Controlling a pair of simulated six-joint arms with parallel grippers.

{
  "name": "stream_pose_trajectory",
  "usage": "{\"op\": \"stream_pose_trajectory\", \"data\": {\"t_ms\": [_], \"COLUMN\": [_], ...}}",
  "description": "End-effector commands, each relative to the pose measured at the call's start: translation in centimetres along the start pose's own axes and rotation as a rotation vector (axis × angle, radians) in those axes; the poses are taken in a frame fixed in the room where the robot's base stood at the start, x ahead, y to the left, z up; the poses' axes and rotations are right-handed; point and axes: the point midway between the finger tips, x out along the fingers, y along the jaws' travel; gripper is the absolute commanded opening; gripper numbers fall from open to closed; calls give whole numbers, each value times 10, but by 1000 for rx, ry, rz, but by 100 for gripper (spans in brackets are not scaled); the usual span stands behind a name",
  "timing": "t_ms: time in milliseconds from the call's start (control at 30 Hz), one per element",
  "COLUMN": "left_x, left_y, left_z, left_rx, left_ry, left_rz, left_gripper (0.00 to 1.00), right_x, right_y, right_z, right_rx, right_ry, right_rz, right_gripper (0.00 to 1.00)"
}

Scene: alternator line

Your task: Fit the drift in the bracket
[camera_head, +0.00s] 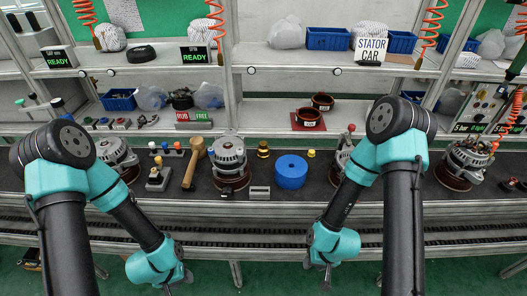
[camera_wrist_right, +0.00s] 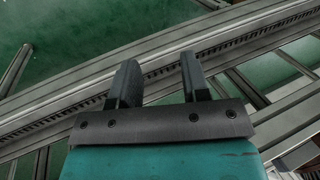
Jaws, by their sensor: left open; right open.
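My left gripper (camera_head: 172,286) hangs low in front of the bench's front rail, empty, at the lower left of the head view; its fingers are small there. My right gripper (camera_head: 326,277) also hangs in front of the rail, nearer the middle. In the right wrist view its two dark fingers (camera_wrist_right: 157,82) stand apart with nothing between them. I cannot tell for certain which piece is the drift or the bracket. A small grey metal block (camera_head: 259,192) and a grey stand with an orange-topped part (camera_head: 157,179) sit on the dark bench top, apart from both grippers.
A mallet (camera_head: 192,164), an alternator (camera_head: 229,160) and a blue cylinder (camera_head: 291,172) stand mid-bench. More alternators stand at left (camera_head: 117,156) and right (camera_head: 463,165). Shelves with blue bins (camera_head: 119,100) rise behind. The bench rail (camera_head: 250,222) lies between grippers and parts.

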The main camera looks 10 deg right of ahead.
Motion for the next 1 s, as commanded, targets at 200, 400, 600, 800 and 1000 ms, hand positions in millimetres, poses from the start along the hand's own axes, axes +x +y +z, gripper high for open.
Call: {"op": "stream_pose_trajectory", "data": {"t_ms": [200,400,600,800,1000], "left_x": [0,0,0,0,0], "left_y": [0,0,0,0,0], "left_z": [0,0,0,0,0], "left_rx": [0,0,0,0,0], "left_ry": [0,0,0,0,0], "left_rz": [0,0,0,0,0], "left_gripper": [43,43,43,43,43], "right_x": [0,0,0,0,-8], "right_y": [0,0,0,0,15], "right_z": [0,0,0,0,-12], "right_rx": [0,0,0,1,64], "right_ry": [0,0,0,0,26], "right_rz": [0,0,0,0,0], "right_gripper": [50,69,88,88,88]}}
